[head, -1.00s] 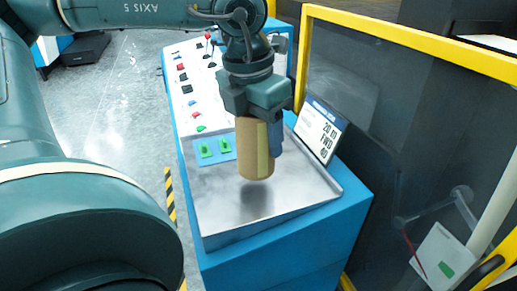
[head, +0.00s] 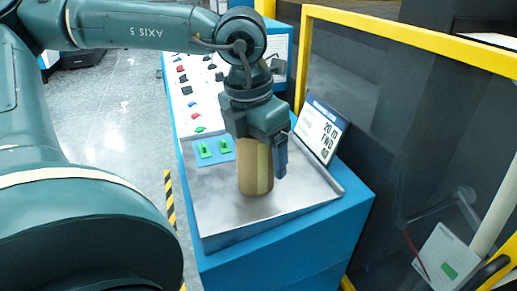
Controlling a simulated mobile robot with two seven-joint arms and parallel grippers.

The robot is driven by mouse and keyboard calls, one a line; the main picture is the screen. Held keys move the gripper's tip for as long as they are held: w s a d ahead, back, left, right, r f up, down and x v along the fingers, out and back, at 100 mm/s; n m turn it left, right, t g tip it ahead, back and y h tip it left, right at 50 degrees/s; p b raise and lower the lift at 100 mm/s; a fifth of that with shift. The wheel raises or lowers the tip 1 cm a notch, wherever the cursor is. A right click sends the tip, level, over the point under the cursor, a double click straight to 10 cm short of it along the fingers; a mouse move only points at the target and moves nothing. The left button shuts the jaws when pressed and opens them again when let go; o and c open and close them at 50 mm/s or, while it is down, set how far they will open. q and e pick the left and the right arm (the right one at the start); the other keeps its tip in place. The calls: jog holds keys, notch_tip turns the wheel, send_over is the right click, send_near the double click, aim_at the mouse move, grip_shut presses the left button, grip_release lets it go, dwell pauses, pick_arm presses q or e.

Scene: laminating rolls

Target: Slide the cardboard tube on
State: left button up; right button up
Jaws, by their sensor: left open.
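The cardboard tube (head: 255,168) is tan and stands upright on the bare metal tray (head: 222,222) of the blue console. My left gripper (head: 262,160) is directly above and around its upper part, pointing down. A blue finger shows on the tube's right side, with a gap between it and the tube, so the gripper is open. The other finger and the tube's top are hidden by the gripper body. My right gripper is not in view.
The console's sloped panel (head: 184,105) carries several buttons and levers. Two green switches (head: 214,148) sit left of the tube. A yellow-framed guard (head: 400,38) runs along the right side. Grey floor lies at left.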

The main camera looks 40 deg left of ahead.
pick_arm(q)
jog(key=shift+r+p, duration=0.1)
jog(key=shift+p, duration=0.35)
notch_tip(320, 180, up, 13)
jog(key=s, duration=0.1)
jog(key=shift+a, duration=0.3)
